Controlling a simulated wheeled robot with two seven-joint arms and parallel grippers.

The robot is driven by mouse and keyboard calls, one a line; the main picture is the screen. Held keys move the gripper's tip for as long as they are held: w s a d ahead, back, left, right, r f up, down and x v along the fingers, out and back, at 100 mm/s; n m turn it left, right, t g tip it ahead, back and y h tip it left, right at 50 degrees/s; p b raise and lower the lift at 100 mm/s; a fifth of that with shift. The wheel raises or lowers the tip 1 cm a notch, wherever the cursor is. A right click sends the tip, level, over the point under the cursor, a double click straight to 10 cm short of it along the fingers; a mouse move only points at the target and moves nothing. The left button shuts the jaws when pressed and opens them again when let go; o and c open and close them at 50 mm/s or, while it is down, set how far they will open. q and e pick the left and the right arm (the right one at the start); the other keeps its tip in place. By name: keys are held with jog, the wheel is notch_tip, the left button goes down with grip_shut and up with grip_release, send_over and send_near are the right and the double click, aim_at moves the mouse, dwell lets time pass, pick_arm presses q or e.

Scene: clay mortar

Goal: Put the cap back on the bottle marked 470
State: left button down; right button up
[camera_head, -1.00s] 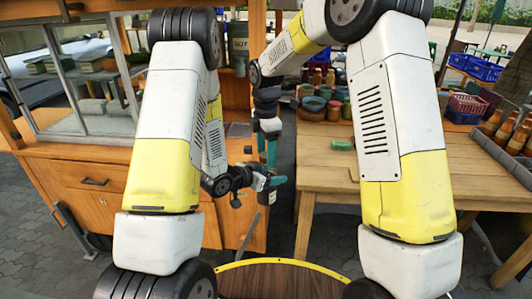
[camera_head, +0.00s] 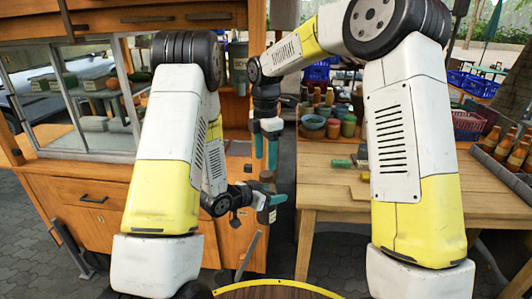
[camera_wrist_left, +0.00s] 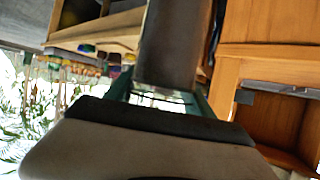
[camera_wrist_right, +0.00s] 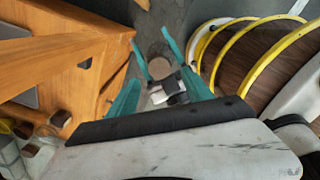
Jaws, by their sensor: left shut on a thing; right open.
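My left gripper (camera_head: 274,203) is the lower one in the head view. It is shut on a dark, bottle-like thing (camera_wrist_left: 180,45), which stands large between its teal fingers in the left wrist view. A round brownish end (camera_wrist_right: 160,68), probably of the same thing, shows in the right wrist view. My right gripper (camera_head: 266,166) hangs above the left one, fingers down, open. Its fingers also frame the right wrist view (camera_wrist_right: 150,40), with the round end between or beyond them; contact cannot be told. I cannot read any 470 marking, and I cannot make out a cap.
A wooden table (camera_head: 325,195) on the right carries several pots and bowls (camera_head: 325,125) and a small green block (camera_head: 341,163). A wooden cabinet (camera_head: 100,200) with a glass case stands on the left. A grey crate of bottles (camera_head: 505,165) is at the far right.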

aim_at(266, 174)
jog(key=shift+d+r+n, duration=0.1)
jog(key=shift+r+n, duration=0.8)
jog(key=shift+r, duration=0.25)
jog(key=shift+f, duration=4)
jog(key=shift+c, duration=0.5)
grip_shut()
jog(key=m, duration=0.3)
jog(key=shift+o, duration=0.8)
grip_release()
